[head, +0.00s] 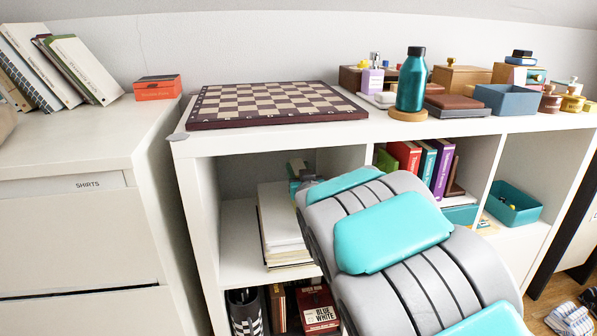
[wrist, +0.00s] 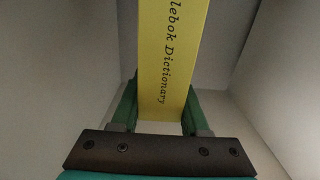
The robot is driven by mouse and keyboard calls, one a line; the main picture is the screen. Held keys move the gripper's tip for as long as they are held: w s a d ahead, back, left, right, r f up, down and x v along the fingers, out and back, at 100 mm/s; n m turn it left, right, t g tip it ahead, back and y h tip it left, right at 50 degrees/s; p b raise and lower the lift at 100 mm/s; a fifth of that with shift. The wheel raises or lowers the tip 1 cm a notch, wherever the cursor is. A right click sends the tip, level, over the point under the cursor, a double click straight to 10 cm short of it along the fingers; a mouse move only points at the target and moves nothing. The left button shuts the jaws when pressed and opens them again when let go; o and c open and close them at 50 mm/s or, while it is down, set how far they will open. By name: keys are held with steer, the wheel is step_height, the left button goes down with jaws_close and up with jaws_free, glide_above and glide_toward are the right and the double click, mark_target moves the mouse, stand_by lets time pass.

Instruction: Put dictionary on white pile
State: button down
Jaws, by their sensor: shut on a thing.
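The yellow dictionary (wrist: 172,50) fills the middle of the wrist view, with its spine lettering facing the camera. My gripper (wrist: 160,108) is shut on it, one green finger on each side. In the head view my arm reaches into the upper left compartment of the white shelf, and the dictionary cannot be made out there. The white pile (head: 279,222), a stack of white books or papers, lies in that compartment, left of my arm. My arm hides part of the pile and most of the gripper. The gap between dictionary and pile cannot be told.
The white shelf (head: 208,205) has walls close around my arm. A chessboard (head: 270,103) and a teal bottle (head: 411,80) stand on its top. A white drawer unit (head: 75,230) stands at the left.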

steer(key=shift+f, duration=0.15)
steer(key=shift+c, duration=2)
jaws_free()
steer(key=shift+s+r, duration=0.15)
steer(key=shift+r, duration=0.05)
steer(key=b+v, duration=0.3)
steer(key=v, duration=0.8)
steer(key=shift+s, duration=0.3)
steer(key=shift+d, duration=0.15)
